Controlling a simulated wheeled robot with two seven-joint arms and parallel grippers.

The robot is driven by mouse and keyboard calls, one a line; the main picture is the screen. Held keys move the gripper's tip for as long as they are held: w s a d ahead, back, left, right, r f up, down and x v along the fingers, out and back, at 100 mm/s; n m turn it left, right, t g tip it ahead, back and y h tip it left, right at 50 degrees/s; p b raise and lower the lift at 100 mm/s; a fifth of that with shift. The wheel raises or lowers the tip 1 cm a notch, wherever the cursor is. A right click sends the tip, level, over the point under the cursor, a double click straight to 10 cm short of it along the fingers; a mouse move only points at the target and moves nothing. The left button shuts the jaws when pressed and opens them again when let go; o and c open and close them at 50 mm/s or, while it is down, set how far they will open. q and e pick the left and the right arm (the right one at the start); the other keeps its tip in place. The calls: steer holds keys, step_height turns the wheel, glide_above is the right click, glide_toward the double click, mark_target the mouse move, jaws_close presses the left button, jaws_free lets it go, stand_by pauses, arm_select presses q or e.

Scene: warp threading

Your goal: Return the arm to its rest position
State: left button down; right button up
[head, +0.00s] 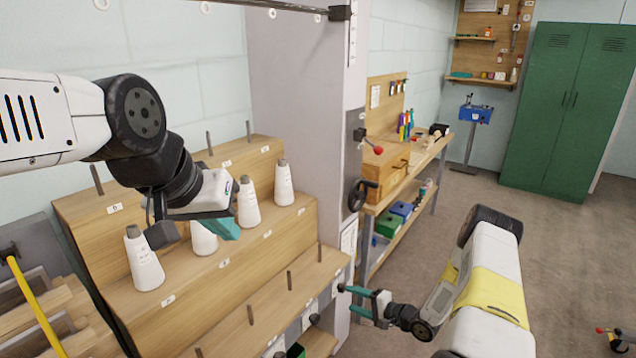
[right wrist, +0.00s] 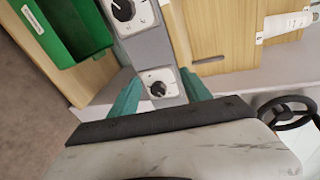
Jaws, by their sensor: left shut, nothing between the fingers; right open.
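My left arm comes in from the left, and its gripper (head: 226,228) points down among the white yarn cones (head: 143,262) on the stepped wooden rack. Its teal fingers are shut with nothing between them; they overlap one cone in the head view, and I cannot tell whether they touch it. My right gripper (head: 344,300) is at the lower right end of the rack, open and empty. In the right wrist view its teal fingers (right wrist: 159,95) stand apart, with a dial knob (right wrist: 158,88) seen between them.
The wooden rack (head: 225,292) has bare pegs on its front and back steps. A grey column (head: 300,110) with a black handwheel (head: 363,195) stands behind the rack. A workbench (head: 415,160) and green locker (head: 565,110) are further back. A green bin (right wrist: 72,30) is near my right gripper. The right-hand floor is mostly clear.

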steer(key=w+d+r+n+h, duration=0.1)
steer(key=w+d+r+h, duration=0.1)
steer(key=w+d+r, duration=0.3)
steer(key=w+d+r+n+h, duration=0.1)
steer(key=w+r+n+h, duration=0.1)
steer(key=r, duration=0.5)
steer(key=d+r+n+h, duration=0.1)
steer(key=d+r+h, duration=0.1)
steer(key=r, duration=0.6)
steer(key=d+r+n+h, duration=0.1)
steer(key=d+r+h, duration=0.15)
steer(key=r, duration=0.55)
steer(key=s+r+n+h, duration=0.1)
steer(key=s+r, duration=0.4)
steer(key=r, duration=0.2)
steer(key=s+r+h, duration=0.2)
steer(key=s+r, duration=0.2)
steer(key=r, duration=0.3)
steer(key=s+a+r+n+g+y, duration=0.1)
steer(key=s+a+r, duration=0.1)
steer(key=s, duration=0.7)
steer(key=s+a+r+n+g, duration=0.1)
steer(key=s+a+r, duration=0.2)
steer(key=s, duration=0.7)
steer(key=s+a+r+n+g+y, duration=0.1)
steer(key=s+a, duration=0.3)
steer(key=s, duration=0.5)
steer(key=shift+s+r+n+y, duration=0.25)
steer(key=shift+r+n+y, duration=0.15)
steer(key=shift+r, duration=0.35)
